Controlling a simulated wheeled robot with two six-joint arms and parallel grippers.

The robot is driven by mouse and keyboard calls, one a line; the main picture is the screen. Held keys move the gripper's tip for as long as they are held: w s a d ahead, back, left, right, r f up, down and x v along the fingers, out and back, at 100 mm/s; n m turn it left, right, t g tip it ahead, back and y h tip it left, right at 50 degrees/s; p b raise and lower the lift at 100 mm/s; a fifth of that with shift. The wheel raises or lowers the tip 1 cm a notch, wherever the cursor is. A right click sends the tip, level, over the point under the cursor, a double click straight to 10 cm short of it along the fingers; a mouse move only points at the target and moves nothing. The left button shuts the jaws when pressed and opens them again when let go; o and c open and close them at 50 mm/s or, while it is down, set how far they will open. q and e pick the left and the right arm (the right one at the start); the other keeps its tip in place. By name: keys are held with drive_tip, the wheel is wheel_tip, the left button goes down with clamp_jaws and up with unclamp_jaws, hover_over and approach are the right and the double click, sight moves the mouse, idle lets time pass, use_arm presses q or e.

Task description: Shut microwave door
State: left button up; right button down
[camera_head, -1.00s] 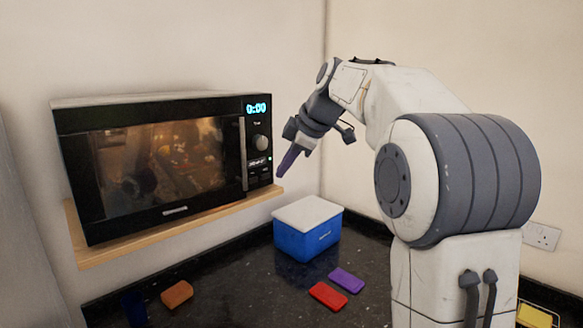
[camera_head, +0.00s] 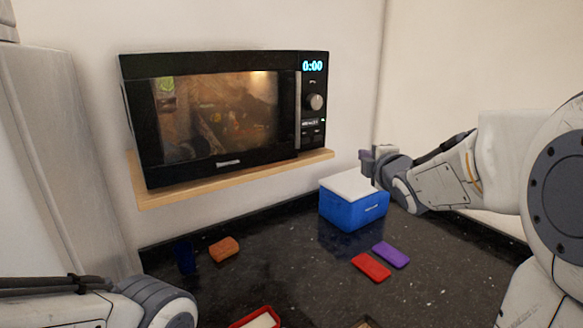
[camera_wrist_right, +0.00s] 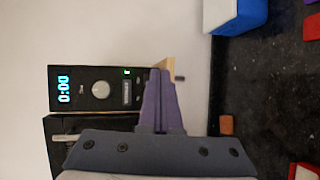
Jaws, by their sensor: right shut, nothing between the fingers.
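The black microwave (camera_head: 225,115) sits on a wooden wall shelf (camera_head: 240,177). Its door (camera_head: 215,118) lies flush against the front and looks closed, with the silver upright handle (camera_head: 297,110) beside the control panel (camera_head: 313,100). The display reads 0:00. My right gripper (camera_head: 366,154) is to the right of the microwave, above the blue box, apart from the door. In the right wrist view its purple fingers (camera_wrist_right: 160,100) are together and empty, with the panel (camera_wrist_right: 95,90) and part of the door beyond. Of my left arm only a link shows at lower left; its gripper is out of view.
A blue box with a white lid (camera_head: 353,205) stands on the black granite counter (camera_head: 300,260). A red block (camera_head: 371,267), a purple block (camera_head: 391,255), an orange sponge (camera_head: 224,249) and a dark blue item (camera_head: 185,258) lie on it. The counter's middle is clear.

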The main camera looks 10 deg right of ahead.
drive_tip(key=s+a+f+n+t+y, duration=0.1)
drive_tip(key=s+a+n+y, duration=0.15)
drive_tip(key=a+y, duration=0.2)
drive_tip(key=s+a+f+n+y, duration=0.2)
drive_tip(key=s+a+y, duration=0.15)
drive_tip(key=a, duration=0.25)
drive_tip(key=p, duration=0.6)
approach(285, 158)
drive_tip(key=shift+h, duration=0.4)
drive_tip(key=x, duration=0.6)
drive_tip(key=shift+w+a+r, duration=0.1)
drive_tip(key=shift+w+a, duration=0.2)
drive_tip(key=shift+a, duration=0.05)
use_arm(q)
wheel_tip(285, 158, up, 6)
drive_tip(key=shift+f, duration=0.2)
